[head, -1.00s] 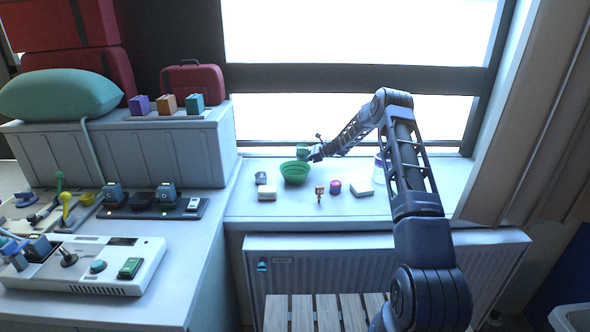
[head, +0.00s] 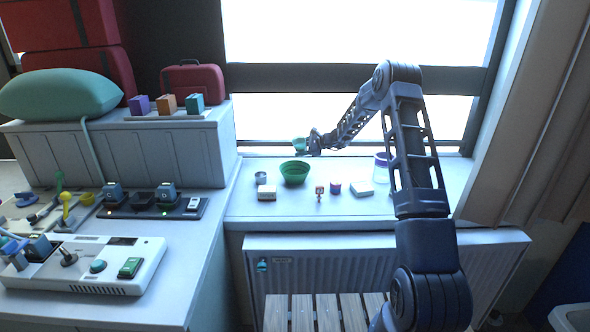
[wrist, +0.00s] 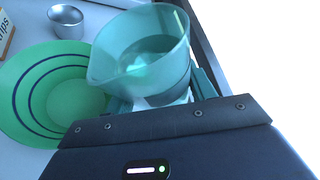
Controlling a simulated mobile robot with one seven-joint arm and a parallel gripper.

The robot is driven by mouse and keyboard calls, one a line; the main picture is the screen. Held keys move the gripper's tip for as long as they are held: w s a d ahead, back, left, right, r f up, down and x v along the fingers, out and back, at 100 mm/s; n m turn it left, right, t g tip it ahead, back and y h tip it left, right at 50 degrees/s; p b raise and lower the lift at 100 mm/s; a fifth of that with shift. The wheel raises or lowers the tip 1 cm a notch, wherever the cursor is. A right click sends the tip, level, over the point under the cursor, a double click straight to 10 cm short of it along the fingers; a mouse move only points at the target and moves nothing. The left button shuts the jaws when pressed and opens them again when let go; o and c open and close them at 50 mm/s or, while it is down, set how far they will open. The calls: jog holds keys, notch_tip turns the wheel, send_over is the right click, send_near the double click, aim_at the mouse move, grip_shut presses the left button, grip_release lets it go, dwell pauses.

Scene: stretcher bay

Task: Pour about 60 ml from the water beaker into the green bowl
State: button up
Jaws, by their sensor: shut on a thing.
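My gripper (head: 307,147) is shut on the water beaker (head: 300,144), a translucent teal cup, and holds it in the air above and behind the green bowl. In the wrist view the beaker (wrist: 150,50) is in the jaws, its spout towards the lower left, with some liquid showing inside. Its exact tilt is hard to tell. The green bowl (head: 294,173) stands upright on the windowsill. In the wrist view the bowl (wrist: 25,100) is left of the beaker and partly hidden by the beaker and gripper. Dark rings line its inside; its water level is unclear. No stream shows.
A grey metal cup (head: 261,178) and a white box (head: 267,194) are left of the bowl. The window is behind.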

jog(key=shift+f+n+t, duration=0.25)
jog(key=shift+n+t, duration=0.15)
jog(key=shift+w+r+n+t, duration=0.1)
jog(key=shift+r+n+t, duration=0.35)
jog(key=shift+n, duration=0.15)
jog(key=shift+f+n+t, duration=0.2)
jog(key=shift+n+t, duration=0.35)
jog(key=shift+n, duration=0.25)
jog(key=shift+s+a, duration=0.25)
jog(key=shift+f+n+t+p, duration=0.2)
jog(key=shift+n+t+p, duration=0.1)
jog(key=shift+n+p, duration=0.15)
dwell(0.8)
jog(key=shift+s+a+r+n, duration=0.15)
jog(key=shift+s+r+n, duration=0.1)
jog(key=shift+s, duration=0.15)
jog(key=shift+r, duration=0.15)
dwell(0.5)
